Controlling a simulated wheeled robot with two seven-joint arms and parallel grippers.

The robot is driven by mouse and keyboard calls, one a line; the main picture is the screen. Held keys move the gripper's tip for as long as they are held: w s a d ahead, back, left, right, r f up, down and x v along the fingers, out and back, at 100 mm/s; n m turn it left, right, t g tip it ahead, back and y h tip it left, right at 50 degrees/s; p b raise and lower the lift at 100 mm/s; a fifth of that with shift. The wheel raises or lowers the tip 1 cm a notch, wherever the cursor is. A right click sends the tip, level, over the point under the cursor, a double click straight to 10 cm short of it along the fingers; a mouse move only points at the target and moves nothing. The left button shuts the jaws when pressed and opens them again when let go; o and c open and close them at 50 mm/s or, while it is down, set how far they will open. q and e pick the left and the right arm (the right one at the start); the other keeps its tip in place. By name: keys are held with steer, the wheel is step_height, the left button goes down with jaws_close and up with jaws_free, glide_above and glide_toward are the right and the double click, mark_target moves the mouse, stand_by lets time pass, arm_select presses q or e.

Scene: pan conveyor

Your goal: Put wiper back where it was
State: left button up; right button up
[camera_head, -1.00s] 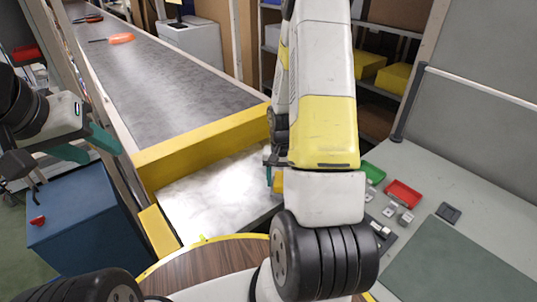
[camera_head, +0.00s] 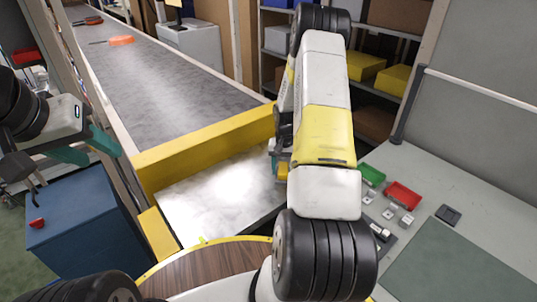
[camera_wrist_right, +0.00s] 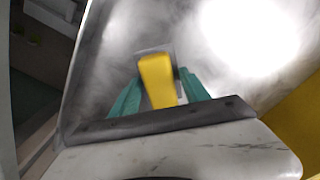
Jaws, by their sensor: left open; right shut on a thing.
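The wiper (camera_wrist_right: 157,82) shows in the right wrist view as a yellow handle with a grey part behind it. My right gripper (camera_wrist_right: 160,76) is shut on it, one teal finger on each side. In the head view my right arm hides most of this gripper, and only a little teal and yellow shows beside the arm. The gripper is over the right side of the shiny metal surface (camera_head: 210,198) at the conveyor's end. I cannot tell whether the wiper touches that surface. My left gripper (camera_head: 86,148) is open and empty, above the blue cabinet at the left.
The conveyor (camera_head: 170,90) runs away to the back, with an orange pan (camera_head: 121,41) on it and a yellow end bar (camera_head: 205,145). A blue cabinet (camera_head: 85,220) stands left.

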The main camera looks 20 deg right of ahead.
steer(key=shift+f, duration=0.1)
steer(key=o, duration=1.5)
steer(key=shift+c, duration=0.2)
